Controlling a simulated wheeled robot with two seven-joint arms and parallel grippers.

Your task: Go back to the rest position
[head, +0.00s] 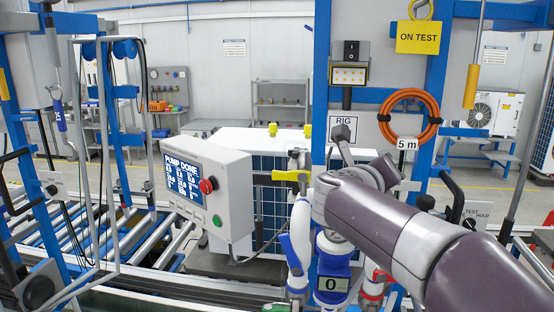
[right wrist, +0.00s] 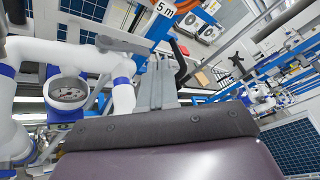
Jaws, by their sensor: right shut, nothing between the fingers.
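My right arm comes in from the right in the head view and reaches across the pipework in front of the blue rig post (head: 322,70). Its purple and grey links hide most of my right gripper there. In the right wrist view my right gripper (right wrist: 158,72) shows as narrow grey fingers, shut and empty. To its left are white pipes with blue collars, a round gauge (right wrist: 68,92) and a grey lever (right wrist: 122,44). The fingers appear apart from the lever, though the gap is hard to judge. My left gripper is in neither view.
A grey control box (head: 228,190) with a screen and red button stands left of the pipes. Roller conveyors (head: 165,240) and a hanging grey frame (head: 72,150) lie farther left. An orange hose coil (head: 409,93) and yellow "ON TEST" sign (head: 418,37) hang above my arm.

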